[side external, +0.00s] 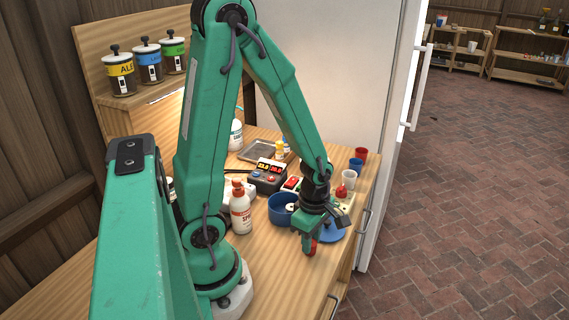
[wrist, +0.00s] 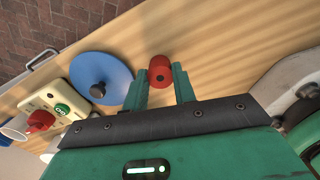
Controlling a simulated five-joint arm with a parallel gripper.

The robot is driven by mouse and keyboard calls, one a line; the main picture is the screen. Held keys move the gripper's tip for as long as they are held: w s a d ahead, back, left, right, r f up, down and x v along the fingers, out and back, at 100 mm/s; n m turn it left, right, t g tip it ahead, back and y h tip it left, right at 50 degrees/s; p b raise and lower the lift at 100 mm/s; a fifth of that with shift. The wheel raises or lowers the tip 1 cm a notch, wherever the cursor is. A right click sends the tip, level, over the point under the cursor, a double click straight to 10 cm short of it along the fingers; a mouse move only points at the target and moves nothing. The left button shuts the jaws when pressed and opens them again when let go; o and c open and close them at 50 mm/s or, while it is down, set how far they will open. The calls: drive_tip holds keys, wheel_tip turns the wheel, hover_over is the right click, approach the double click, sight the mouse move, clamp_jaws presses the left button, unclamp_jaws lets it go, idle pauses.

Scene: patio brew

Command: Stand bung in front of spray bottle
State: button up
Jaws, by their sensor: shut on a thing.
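The red bung (side external: 311,248), a small red cylinder, is between the fingertips of my gripper (side external: 307,240) in the side view. I cannot tell whether the bung touches the table.
A blue pot (side external: 275,213) stands between spray bottle and gripper. A blue lid (wrist: 115,68) with a black knob lies beside the gripper. A cream panel (wrist: 81,88) with a red knob is beyond the lid. Bare wooden table (side external: 268,265) lies left of the bung.

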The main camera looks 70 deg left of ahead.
drive_tip(key=shift+f, duration=0.1)
drive_tip(key=o, duration=0.9)
drive_tip(key=shift+o, duration=0.2)
wheel_tip(320, 180, up, 12)
idle(0.7)
idle(0.5)
wheel_tip(320, 180, up, 9)
drive_tip(key=m+t, duration=0.4)
drive_tip(key=m, duration=1.5)
hover_over(313, 245)
drive_tip(key=s+d, duration=0.1)
drive_tip(key=d, duration=0.1)
drive_tip(key=m, duration=0.2)
drive_tip(key=r+m+t, duration=0.1)
drive_tip(key=m, duration=0.1)
drive_tip(key=s+d+m, duration=0.1)
drive_tip(key=shift+s+r+m+t, duration=0.1)
drive_tip(key=shift+r+m+t, duration=0.2)
drive_tip(key=shift+r+m, duration=0.1)
